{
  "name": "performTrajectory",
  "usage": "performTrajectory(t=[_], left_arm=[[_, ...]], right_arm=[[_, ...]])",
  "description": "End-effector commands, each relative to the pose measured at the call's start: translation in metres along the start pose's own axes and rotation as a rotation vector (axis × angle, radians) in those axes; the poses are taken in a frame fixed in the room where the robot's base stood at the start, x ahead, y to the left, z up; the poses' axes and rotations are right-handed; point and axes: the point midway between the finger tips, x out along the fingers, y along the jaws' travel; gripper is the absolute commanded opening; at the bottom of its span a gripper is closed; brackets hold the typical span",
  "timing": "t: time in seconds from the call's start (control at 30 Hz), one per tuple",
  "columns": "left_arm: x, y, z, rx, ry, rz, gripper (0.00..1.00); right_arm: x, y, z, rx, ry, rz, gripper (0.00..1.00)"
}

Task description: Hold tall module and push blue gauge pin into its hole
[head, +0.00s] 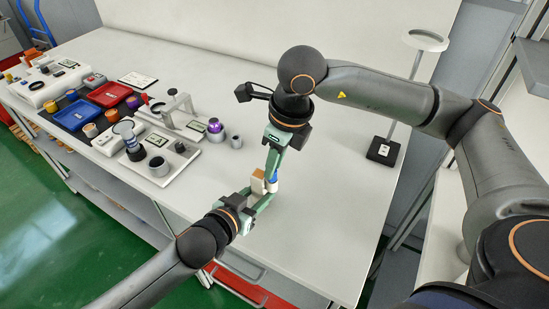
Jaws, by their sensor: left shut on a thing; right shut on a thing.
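A beige block-shaped module (258,181) is held above the white table near its front, between my two grippers. My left gripper (260,194) comes from the lower left and is shut on this tall module. My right gripper (271,172) reaches down from above and is shut on the small blue gauge pin (275,174), right beside the module. The fingers hide most of the pin and part of the module. The hole cannot be made out, and I cannot tell whether the pin's tip is in it.
A white fixture plate (187,160) with cylinders and a purple-topped part (215,127) stands to the left. Beyond it are a red tray (109,94) and a blue tray (77,113). A black-based stand (383,151) is at the right. The table (320,220) right of the grippers is clear.

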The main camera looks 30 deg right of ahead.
Motion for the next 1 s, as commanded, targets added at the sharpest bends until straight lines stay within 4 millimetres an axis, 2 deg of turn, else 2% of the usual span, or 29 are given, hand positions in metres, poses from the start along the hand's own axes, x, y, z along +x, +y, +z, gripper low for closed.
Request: performTrajectory(t=[0.13,0.17,0.47,0.77,0.87,1.0], left_arm=[[0.000,0.000,0.000,0.000,0.000,0.000,0.02],[0.000,0.000,0.000,0.000,0.000,0.000,0.02],[0.000,0.000,0.000,0.000,0.000,0.000,0.02],[0.000,0.000,0.000,0.000,0.000,0.000,0.02],[0.000,0.000,0.000,0.000,0.000,0.000,0.02],[0.000,0.000,0.000,0.000,0.000,0.000,0.02]], right_arm=[[0.003,0.000,-0.001,0.000,0.000,0.000,0.00],[0.004,0.000,-0.001,0.000,0.000,0.000,0.26],[0.003,0.000,-0.001,0.000,0.000,-0.001,0.60],[0.001,0.000,0.000,0.000,-0.001,-0.001,0.60],[-0.009,-0.001,0.000,0.000,-0.002,-0.002,0.60],[-0.035,0.000,0.001,-0.001,-0.005,-0.003,0.60]])
